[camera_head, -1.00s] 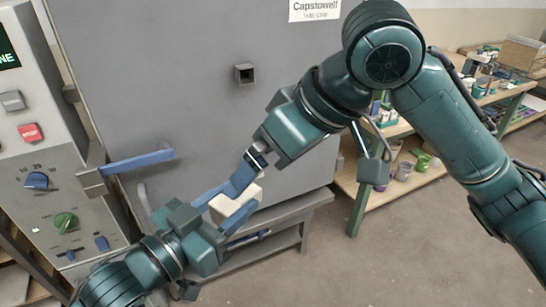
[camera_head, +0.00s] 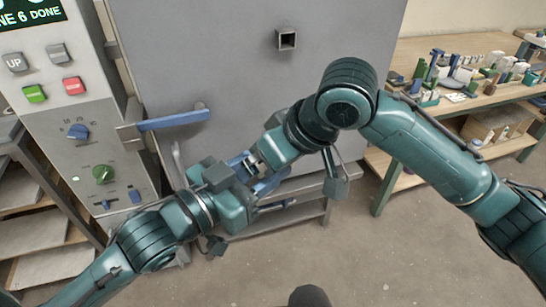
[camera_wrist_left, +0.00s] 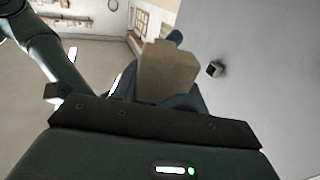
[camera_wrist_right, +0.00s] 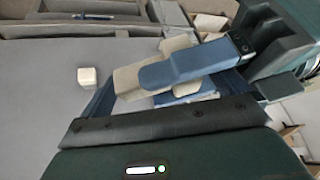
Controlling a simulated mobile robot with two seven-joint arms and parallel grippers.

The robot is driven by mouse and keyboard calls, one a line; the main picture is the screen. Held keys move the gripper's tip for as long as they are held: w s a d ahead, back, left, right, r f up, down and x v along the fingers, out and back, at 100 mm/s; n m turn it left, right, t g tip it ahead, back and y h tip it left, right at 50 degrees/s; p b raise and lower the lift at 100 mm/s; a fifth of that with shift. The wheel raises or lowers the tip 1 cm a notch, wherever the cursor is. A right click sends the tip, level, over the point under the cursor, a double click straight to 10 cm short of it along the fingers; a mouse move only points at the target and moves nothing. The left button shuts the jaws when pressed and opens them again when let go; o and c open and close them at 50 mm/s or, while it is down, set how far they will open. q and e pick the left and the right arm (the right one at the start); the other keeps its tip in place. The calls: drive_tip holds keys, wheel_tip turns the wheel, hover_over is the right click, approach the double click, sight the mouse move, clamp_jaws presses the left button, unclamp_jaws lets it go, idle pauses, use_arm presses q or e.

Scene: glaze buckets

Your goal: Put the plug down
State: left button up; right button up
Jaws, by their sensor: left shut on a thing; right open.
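The beige plug (camera_wrist_left: 168,72) is held between the blue fingers of my left gripper (camera_head: 250,180), which is shut on it. In the right wrist view the plug (camera_wrist_right: 128,82) shows partly behind the blue fingers of my left gripper (camera_wrist_right: 180,78). My right gripper (camera_head: 252,163) is open, its fingers close around the plug and the left fingers; I cannot tell whether they touch. In the head view the two grippers overlap and hide the plug.
The grey kiln door (camera_head: 220,70) stands behind, with a square spyhole tube (camera_head: 286,39) and blue handle (camera_head: 174,120). A control panel (camera_head: 75,130) is at left. A low grey stand (camera_head: 300,205) is below. A cluttered wooden bench (camera_head: 470,85) is at right.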

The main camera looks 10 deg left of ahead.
drive_tip(key=shift+c, duration=0.4)
drive_tip(key=c, duration=0.8)
use_arm(q)
drive_tip(key=o, duration=1.1)
use_arm(e)
drive_tip(key=shift+c, duration=0.4)
